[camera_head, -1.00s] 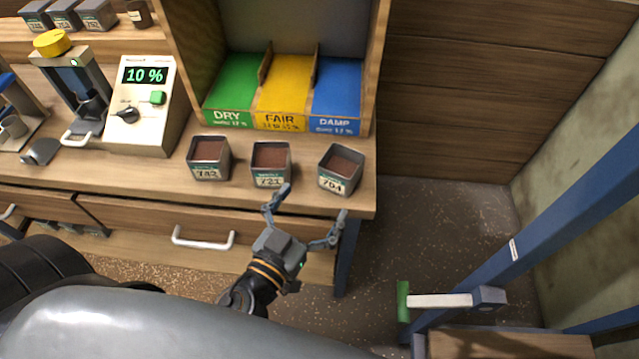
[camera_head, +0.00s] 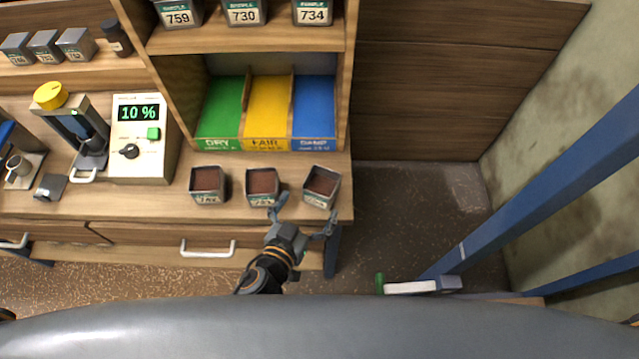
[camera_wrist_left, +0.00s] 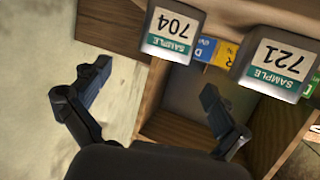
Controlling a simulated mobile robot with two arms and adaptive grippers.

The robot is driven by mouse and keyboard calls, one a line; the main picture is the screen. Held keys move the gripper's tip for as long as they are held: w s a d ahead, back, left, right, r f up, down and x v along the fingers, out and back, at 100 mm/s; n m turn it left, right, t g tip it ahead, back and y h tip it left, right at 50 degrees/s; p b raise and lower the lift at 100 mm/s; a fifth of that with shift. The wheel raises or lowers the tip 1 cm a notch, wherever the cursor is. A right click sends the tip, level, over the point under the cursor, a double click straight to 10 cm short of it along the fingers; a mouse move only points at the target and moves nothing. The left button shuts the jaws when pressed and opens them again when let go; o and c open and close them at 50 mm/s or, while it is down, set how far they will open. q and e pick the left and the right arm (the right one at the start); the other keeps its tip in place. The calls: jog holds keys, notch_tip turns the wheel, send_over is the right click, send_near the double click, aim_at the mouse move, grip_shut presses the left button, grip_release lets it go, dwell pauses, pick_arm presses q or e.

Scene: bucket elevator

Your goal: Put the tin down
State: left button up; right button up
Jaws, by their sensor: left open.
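Three open square tins filled with brown grain stand upright in a row on the bench's front part: the left tin (camera_head: 207,181), the middle tin 721 (camera_head: 262,183) and the right tin 704 (camera_head: 321,184). My left gripper (camera_head: 305,214) is open and empty at the bench's front edge, in front of tins 721 and 704. In the left wrist view its spread fingers (camera_wrist_left: 155,82) hold nothing, with tin 704 (camera_wrist_left: 170,35) and tin 721 (camera_wrist_left: 272,65) beyond, upside down. My right gripper is not in view.
Behind the tins are green (camera_head: 220,108), yellow (camera_head: 267,106) and blue (camera_head: 313,105) lanes. A meter reading 10 % (camera_head: 140,140) stands left. More tins sit on the shelf above (camera_head: 245,42). A blue post (camera_head: 540,190) rises at right, with open floor between.

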aim_at(327, 172)
pick_arm(q)
jog(key=x, duration=0.3)
jog(key=shift+r, duration=0.1)
jog(key=shift+w+d, duration=0.15)
jog(key=shift+w, duration=0.2)
jog(key=shift+w+p, duration=0.35)
jog(key=shift+p, duration=0.05)
jog(key=x, duration=0.4)
jog(key=shift+w+f+p, duration=0.15)
jog(key=shift+f+p, duration=0.2)
jog(key=shift+f, duration=0.05)
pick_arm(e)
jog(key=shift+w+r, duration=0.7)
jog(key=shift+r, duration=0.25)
pick_arm(q)
jog(key=c, duration=0.3)
jog(key=shift+r, duration=0.1)
jog(key=c, duration=1.2)
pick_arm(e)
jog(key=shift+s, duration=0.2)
